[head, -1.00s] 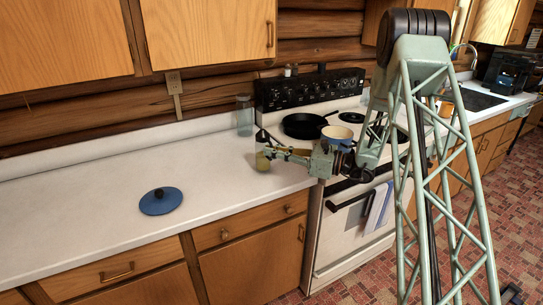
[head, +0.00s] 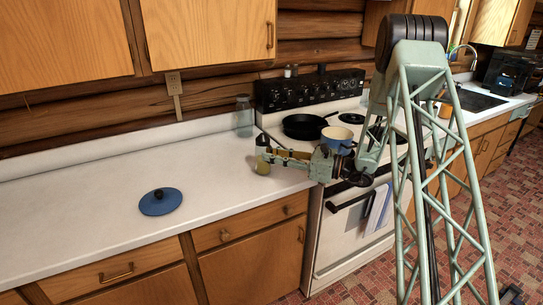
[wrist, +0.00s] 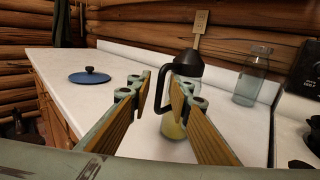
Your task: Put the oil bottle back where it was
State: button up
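The oil bottle has a dark top and handle and yellow oil in its clear body. It stands upright on the white counter near the stove, in the head view (head: 263,165) and the wrist view (wrist: 187,68). My gripper (head: 272,150) is at the bottle, low over the counter's right end. In the wrist view my gripper (wrist: 158,95) is open, with a gap between its fingers. The bottle shows beyond the fingers, mostly behind the right one, which hides part of its body. I cannot tell whether that finger touches it.
A clear glass jar (head: 244,116) stands by the wall behind the bottle. A blue lid (head: 161,201) lies on the counter to the left. A black pan (head: 304,126) and a blue pot (head: 337,139) sit on the stove (head: 338,235). The counter's middle is clear.

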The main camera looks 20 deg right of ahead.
jog(key=shift+d+r, duration=0.1)
jog(key=shift+r, duration=0.05)
jog(key=p+v, duration=0.1)
jog(key=v, duration=1)
jog(key=shift+s+d+p, duration=0.25)
jog(key=shift+d+p, duration=0.05)
jog(key=shift+p, duration=0.05)
dwell(0.7)
